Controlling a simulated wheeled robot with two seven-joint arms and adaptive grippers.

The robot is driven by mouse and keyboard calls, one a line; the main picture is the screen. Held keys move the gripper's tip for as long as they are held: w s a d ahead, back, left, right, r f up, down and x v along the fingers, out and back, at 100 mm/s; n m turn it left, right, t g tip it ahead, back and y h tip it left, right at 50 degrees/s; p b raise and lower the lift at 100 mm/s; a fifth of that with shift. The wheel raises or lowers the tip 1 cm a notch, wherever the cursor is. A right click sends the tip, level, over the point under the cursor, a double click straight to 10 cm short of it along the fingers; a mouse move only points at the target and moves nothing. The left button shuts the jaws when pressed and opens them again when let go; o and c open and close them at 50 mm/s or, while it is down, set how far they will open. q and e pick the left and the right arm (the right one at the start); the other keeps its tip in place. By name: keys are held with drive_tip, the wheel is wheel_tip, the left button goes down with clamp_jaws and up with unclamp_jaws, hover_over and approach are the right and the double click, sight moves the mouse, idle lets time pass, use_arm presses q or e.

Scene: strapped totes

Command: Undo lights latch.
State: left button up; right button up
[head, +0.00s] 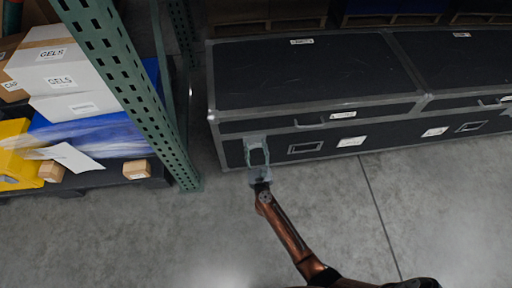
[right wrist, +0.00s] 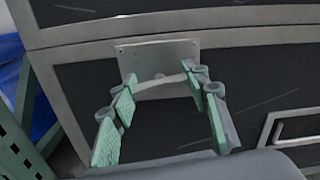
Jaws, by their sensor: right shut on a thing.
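A long black case (head: 315,117) with grey metal edging stands on the floor, its lid down. Near the left end of its front is a light grey latch plate (head: 256,139), which also shows in the right wrist view (right wrist: 157,52) across the seam between lid and body. My right gripper (head: 258,152) is at this latch, with its green-padded fingers (right wrist: 160,82) on either side of a curved latch part. It is shut on the latch. The exact contact is partly hidden by the fingers. My left gripper is not in view.
A green rack upright (head: 135,85) stands left of the case, beside a dark pallet with white boxes (head: 60,80) and a blue wrapped load. A second black case (head: 465,65) adjoins on the right. The concrete floor (head: 200,235) in front is clear.

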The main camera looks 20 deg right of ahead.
drive_tip(key=n+p, duration=0.3)
drive_tip(key=n, duration=0.5)
drive_tip(key=shift+a, duration=0.1)
drive_tip(key=n+p, duration=0.1)
drive_tip(key=n, duration=0.3)
drive_tip(key=shift+n, duration=0.3)
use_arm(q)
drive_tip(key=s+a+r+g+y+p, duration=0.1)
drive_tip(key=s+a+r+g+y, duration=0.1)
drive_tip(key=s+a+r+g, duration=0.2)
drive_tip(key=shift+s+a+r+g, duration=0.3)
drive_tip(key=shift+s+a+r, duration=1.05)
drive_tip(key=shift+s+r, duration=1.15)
use_arm(e)
drive_tip(key=shift+f+n, duration=0.1)
drive_tip(key=shift+n, duration=1.6)
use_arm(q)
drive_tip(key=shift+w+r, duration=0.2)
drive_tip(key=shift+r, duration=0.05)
use_arm(e)
drive_tip(key=o, duration=1.2)
